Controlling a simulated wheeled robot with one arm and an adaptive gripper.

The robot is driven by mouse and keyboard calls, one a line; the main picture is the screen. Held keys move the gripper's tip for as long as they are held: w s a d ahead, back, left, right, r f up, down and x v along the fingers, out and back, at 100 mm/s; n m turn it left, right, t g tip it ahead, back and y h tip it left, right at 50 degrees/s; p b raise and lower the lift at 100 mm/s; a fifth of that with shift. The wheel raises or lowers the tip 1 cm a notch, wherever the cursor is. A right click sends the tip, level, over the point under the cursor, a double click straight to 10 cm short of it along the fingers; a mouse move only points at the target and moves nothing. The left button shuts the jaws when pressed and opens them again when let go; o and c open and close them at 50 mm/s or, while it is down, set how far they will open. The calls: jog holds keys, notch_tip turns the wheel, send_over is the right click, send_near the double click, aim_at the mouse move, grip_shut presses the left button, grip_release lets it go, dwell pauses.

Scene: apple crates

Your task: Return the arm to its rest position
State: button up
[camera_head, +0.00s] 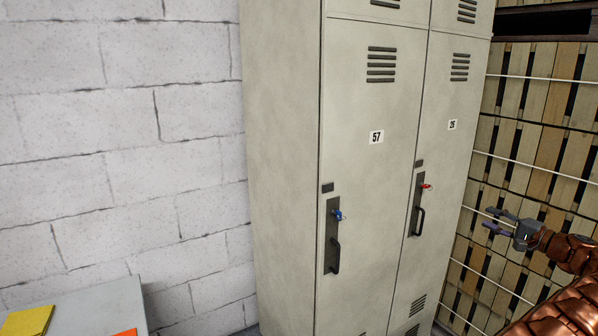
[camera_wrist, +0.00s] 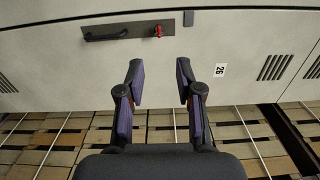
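My gripper (camera_head: 494,222) is at the right of the head view, at the end of my copper-coloured arm, in front of stacked wooden crates and to the right of the lockers. In the wrist view my gripper (camera_wrist: 160,84) has its two purple-padded fingers spread well apart with nothing between them. It is open and empty. The locker door marked 26 (camera_wrist: 245,45) lies beyond the fingertips, apart from them as far as I can tell. Most of my arm is cut off by the right edge of the head view.
Grey lockers stand in the middle, with door 57 (camera_head: 365,150) and a blue key (camera_head: 338,215). A red key (camera_head: 427,186) is on the other door. Slatted wooden crates (camera_head: 540,130) are stacked at right. A grey surface (camera_head: 88,305) holds a yellow item (camera_head: 27,321) and an orange item (camera_head: 127,332).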

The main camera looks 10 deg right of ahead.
jog(key=w+a+r+n+g+y, duration=0.1)
jog(key=w+a+r+g+y, duration=0.15)
jog(key=a, duration=0.55)
jog(key=w+a+r+n+g+y, duration=0.1)
jog(key=w+a, duration=0.2)
jog(key=a, duration=0.5)
jog(key=w+a+r+n+g+y, duration=0.1)
jog(key=w+a+n+y, duration=0.15)
jog(key=a, duration=0.65)
jog(key=s+a+n+g, duration=0.2)
jog(key=s+a+g, duration=0.2)
jog(key=a, duration=0.9)
jog(key=s+a+n+g, duration=0.2)
jog(key=s+a+g, duration=0.15)
jog(key=a, duration=0.95)
jog(key=s+a+f+n+g+h, duration=0.25)
jog(key=s+a, duration=0.35)
jog(key=s, duration=0.3)
jog(key=s+a+f+n+g+h, duration=0.1)
jog(key=s+a+f+g+h, duration=0.2)
jog(key=s+a, duration=0.5)
jog(key=s+d+f+n+h, duration=0.1)
jog(key=s+d+f, duration=0.3)
jog(key=s, duration=0.7)
jog(key=s+d+f+n+g+h, duration=0.1)
jog(key=s+d+f+h, duration=0.3)
jog(key=s, duration=0.7)
jog(key=shift+d+n+h, duration=0.35)
jog(key=shift+d+n, duration=0.05)
jog(key=shift+d, duration=0.45)
